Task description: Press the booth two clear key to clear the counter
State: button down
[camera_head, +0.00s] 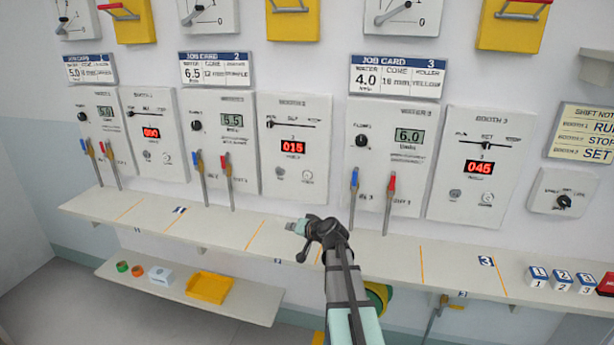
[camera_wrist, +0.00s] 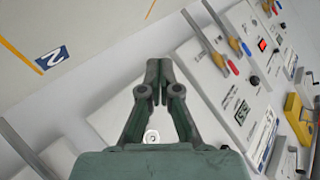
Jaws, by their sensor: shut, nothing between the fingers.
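The booth two counter panel (camera_head: 299,150) stands on the wall in the middle of the head view. Its red display (camera_head: 292,147) reads 015. Below the display are two small round controls, a grey one (camera_head: 279,172) and a paler one (camera_head: 307,175). Their labels are too small to read, so I cannot tell which is the clear key. My gripper (camera_head: 291,227) is shut and empty, pointing left over the ledge, below the panel and apart from it. In the wrist view its fingertips (camera_wrist: 158,68) are together.
The ledge (camera_head: 225,222) runs below the panels. Blue-handled (camera_head: 198,165) and red-handled levers (camera_head: 226,168) stand left of the booth two counter, with another pair (camera_head: 372,190) to its right. A lower shelf (camera_head: 235,302) holds a yellow tray (camera_head: 210,287).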

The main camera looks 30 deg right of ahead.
aim_at(307, 175)
jog(key=w+d+r+t+h, duration=0.1)
jog(key=d+r+t, duration=0.1)
jog(key=r, duration=0.3)
jog(key=w+d+r+m+t+h, duration=0.1)
jog(key=w+d+r, duration=0.1)
jog(key=r, duration=0.3)
jog(key=shift+w+d+t, duration=0.3)
jog(key=shift+d+t, duration=0.1)
jog(key=shift+d, duration=0.05)
jog(key=shift+w, duration=0.1)
jog(key=shift+w+d, duration=2.95)
jog(key=shift+d, duration=0.2)
jog(key=shift+w+d+b, duration=0.2)
jog(key=shift+b, duration=0.1)
